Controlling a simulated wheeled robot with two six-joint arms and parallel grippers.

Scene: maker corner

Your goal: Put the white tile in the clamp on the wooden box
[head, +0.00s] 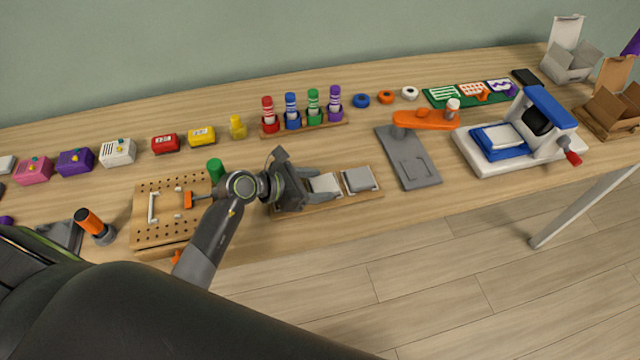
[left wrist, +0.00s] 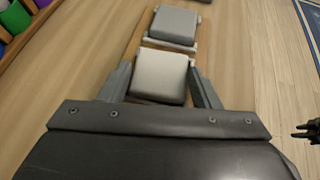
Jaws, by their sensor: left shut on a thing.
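The white tile (head: 325,183) is at the left end of a low wooden holder (head: 345,199), seemingly still resting there. My left gripper (head: 314,186) is shut on it, with one finger on each side. In the left wrist view the tile (left wrist: 160,73) shows between the fingers. The wooden box (head: 165,240) has a pegboard top and stands left of the gripper. On it are a white bracket-shaped piece (head: 152,207) and an orange clamp part (head: 189,200), partly hidden by my left arm. A dark pronged shape at the right edge of the left wrist view may be my right gripper (left wrist: 302,133).
A greyer tile (head: 359,179) sits beside the white one. A green cylinder (head: 215,168) stands by the box's back right corner. A grey stand with an orange arm (head: 425,120) and a marker rack (head: 305,128) are nearby. An orange-topped tool (head: 90,222) stands left of the box.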

